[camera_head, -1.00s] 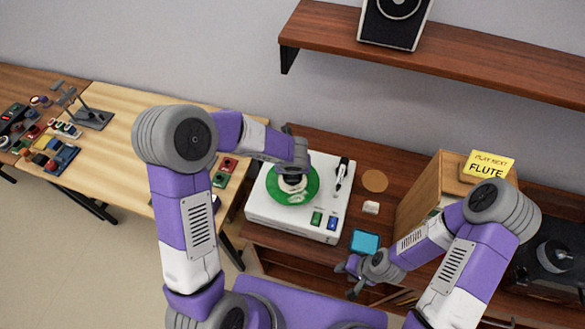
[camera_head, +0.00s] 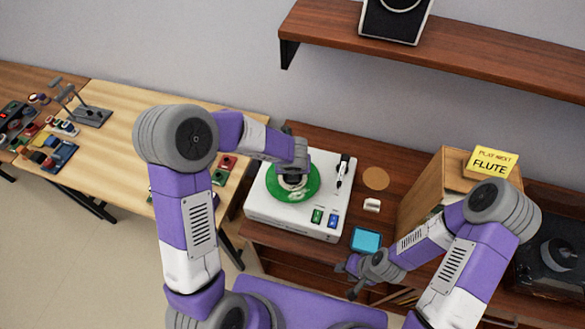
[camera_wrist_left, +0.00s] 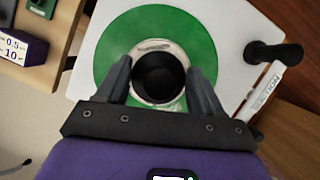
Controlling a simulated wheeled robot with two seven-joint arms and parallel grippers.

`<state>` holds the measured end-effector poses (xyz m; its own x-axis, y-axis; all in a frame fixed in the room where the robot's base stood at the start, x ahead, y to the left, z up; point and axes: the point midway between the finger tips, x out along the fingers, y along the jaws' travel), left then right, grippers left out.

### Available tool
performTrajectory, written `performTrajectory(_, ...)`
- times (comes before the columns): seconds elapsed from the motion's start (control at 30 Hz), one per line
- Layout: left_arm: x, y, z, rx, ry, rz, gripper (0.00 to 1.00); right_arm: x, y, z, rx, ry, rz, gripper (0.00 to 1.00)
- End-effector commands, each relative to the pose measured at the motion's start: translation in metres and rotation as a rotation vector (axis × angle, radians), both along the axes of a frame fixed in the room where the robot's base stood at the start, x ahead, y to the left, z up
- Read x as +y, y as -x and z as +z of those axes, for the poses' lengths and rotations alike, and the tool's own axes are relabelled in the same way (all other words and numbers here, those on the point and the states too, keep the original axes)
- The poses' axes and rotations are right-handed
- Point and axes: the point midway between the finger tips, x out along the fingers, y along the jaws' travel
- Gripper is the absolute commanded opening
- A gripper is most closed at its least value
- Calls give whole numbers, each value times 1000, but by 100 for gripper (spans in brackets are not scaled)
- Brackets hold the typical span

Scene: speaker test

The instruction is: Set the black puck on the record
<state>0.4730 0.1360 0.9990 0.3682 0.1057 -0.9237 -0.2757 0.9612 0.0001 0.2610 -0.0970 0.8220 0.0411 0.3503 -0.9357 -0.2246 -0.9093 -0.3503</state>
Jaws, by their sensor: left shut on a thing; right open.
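A black puck (camera_wrist_left: 160,76) sits between the fingers of my left gripper (camera_wrist_left: 160,67) in the left wrist view. My left gripper (camera_head: 292,179) is shut on it, over the middle of the green record (camera_head: 309,184). The puck is over the pale label of the record, which also shows in the left wrist view (camera_wrist_left: 117,38). I cannot tell whether the puck touches the record. The record lies on the white record player (camera_head: 270,221). My right gripper (camera_head: 350,280) is open and empty, in front of the cabinet, below the blue square item.
The tonearm (camera_head: 341,173) is right of the record. A blue square item (camera_head: 366,240), a small white item (camera_head: 372,205) and a round brown mat (camera_head: 376,178) lie further right. A wooden box (camera_head: 423,190) bears a yellow FLUTE sign (camera_head: 491,162). A shelf (camera_head: 470,55) hangs above.

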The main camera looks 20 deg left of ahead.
Motion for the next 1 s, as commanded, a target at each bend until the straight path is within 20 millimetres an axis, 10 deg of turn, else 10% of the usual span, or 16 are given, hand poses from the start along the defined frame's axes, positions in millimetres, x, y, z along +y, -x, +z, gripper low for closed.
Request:
performTrajectory(0.77, 0, 0, -8, -1, 1, 0, 28, -1, -1, -8, 0, 2, -3, 43)
performTrajectory(0.8, 0, 0, -8, -1, 1, 0, 73, -1, -1, -8, 0, 3, -3, 43)
performTrajectory(1.0, 0, 0, -8, -1, 1, 0, 97, -2, -1, -9, 1, 3, -5, 43)
